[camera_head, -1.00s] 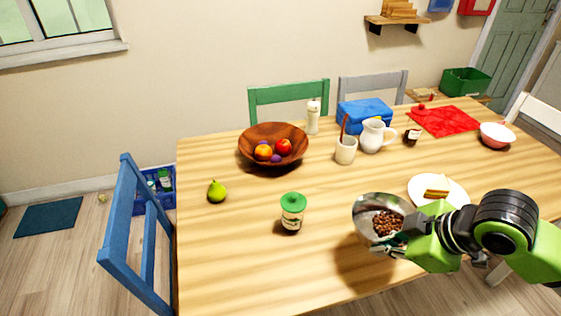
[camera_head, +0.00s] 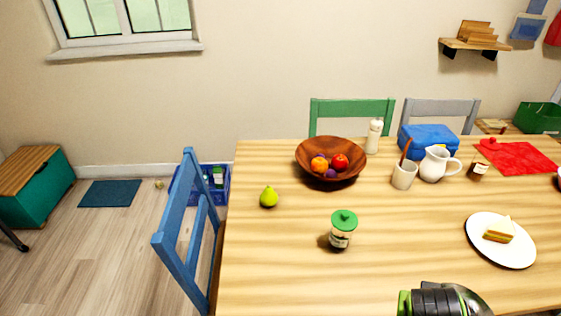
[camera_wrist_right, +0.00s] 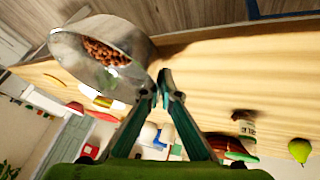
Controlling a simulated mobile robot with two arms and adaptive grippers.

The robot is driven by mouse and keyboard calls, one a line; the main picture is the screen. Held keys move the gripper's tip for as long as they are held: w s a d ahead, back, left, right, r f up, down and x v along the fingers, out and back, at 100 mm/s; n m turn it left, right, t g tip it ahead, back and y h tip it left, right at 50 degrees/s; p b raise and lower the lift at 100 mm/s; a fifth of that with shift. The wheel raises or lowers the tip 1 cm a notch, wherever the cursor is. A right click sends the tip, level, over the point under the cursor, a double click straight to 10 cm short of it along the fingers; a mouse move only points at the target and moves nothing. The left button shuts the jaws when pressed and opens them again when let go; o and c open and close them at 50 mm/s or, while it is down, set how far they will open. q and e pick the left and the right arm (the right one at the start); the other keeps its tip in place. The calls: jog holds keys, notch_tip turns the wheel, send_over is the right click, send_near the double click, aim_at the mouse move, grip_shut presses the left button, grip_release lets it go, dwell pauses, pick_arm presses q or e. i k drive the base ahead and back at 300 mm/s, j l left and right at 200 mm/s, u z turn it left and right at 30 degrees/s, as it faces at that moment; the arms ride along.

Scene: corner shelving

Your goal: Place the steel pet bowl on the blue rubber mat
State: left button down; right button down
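The blue rubber mat (camera_head: 111,193) lies flat and bare on the floor at the left, near the wall. My left gripper is in neither view.
A wooden table (camera_head: 290,270) bears a fruit bowl (camera_head: 312,172), a green-lidded jar (camera_head: 342,230), a pear (camera_head: 269,197) and a cake plate (camera_head: 480,244). A blue chair (camera_head: 180,235) and blue crate (camera_head: 219,190) stand between table and mat. A teal chest (camera_head: 45,200) is left of the mat.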

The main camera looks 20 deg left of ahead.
aim_at(110, 192)
jog(key=k+j+u, duration=0.15)
jog(key=k+u, duration=0.2)
jog(key=k, duration=0.3)
jog(key=u, duration=1.8)
jog(key=i+j+u, duration=0.15)
jog(key=i, duration=0.55)
jog(key=i+j+u, duration=0.15)
jog(key=i, duration=0.6)
jog(key=i+l+z, duration=0.2)
jog(key=i+z, duration=0.7)
jog(key=i, duration=0.15)
jog(key=i+j+z, duration=0.25)
jog(key=i+z, duration=0.2)
jog(key=i, duration=0.85)
jog(key=i+l+u, duration=0.15)
jog(key=i, duration=0.75)
jog(key=i+u, duration=0.15)
jog(key=u, duration=0.25)
jog(key=i+u, duration=0.15)
jog(key=u, duration=0.2)
jog(key=i+l+u, duration=0.15)
jog(key=u, duration=0.25)
